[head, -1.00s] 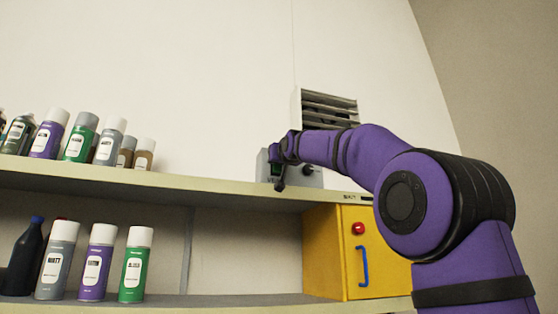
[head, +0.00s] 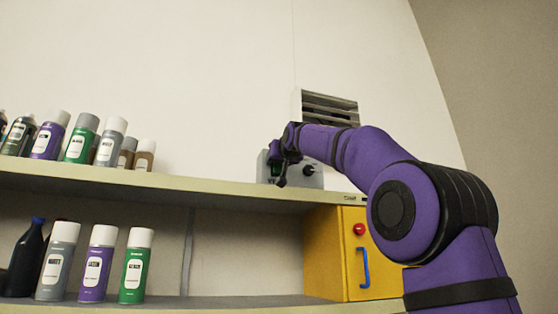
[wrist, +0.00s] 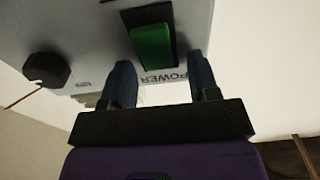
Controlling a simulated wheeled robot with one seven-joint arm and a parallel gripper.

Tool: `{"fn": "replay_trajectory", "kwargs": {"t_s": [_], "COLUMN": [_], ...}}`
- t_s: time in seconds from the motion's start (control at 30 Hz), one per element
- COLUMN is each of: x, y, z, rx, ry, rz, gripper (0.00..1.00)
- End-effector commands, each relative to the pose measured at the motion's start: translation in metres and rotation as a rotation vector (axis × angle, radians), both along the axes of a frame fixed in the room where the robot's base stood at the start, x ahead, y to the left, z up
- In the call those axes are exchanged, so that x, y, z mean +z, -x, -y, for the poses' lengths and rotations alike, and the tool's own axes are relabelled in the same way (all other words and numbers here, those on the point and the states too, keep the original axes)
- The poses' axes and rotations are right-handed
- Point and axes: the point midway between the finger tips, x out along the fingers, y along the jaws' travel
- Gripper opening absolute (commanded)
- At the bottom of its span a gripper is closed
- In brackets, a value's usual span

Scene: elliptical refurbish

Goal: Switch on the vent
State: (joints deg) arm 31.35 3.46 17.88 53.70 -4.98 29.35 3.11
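The vent (head: 330,104) is a slatted grille on the wall above the upper shelf. Below it on that shelf stands a grey control box (head: 317,180), partly hidden by my arm. In the wrist view the box (wrist: 95,42) has a green rocker switch (wrist: 153,46) marked POWER and a round black knob (wrist: 48,69) to its left. My gripper (wrist: 162,75) is open and empty, its two dark fingers apart by the POWER label, near the switch. Contact cannot be told. In the head view my gripper (head: 279,173) is in front of the box.
Several spray cans (head: 78,140) stand on the upper shelf (head: 130,182) to the left, and more cans (head: 97,265) stand below. A yellow cabinet (head: 326,245) with a red button (head: 359,229) and blue handle (head: 364,267) sits under the box. The shelf between cans and box is clear.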

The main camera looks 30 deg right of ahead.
Motion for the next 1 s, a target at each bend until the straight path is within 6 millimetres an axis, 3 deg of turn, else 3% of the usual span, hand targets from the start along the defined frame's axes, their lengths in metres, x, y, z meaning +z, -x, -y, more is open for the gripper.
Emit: {"fn": "replay_trajectory", "kwargs": {"t_s": [0.33,0.8,1.0], "x": [0.0,-0.005,-0.007], "y": [0.014,0.084,0.1], "z": [-0.004,-0.025,-0.029], "rx": [-0.001,0.0,0.001], "ry": [0.001,0.001,-0.001], "rz": [0.001,0.001,0.0], "gripper": [0.55,0.55,0.55]}}
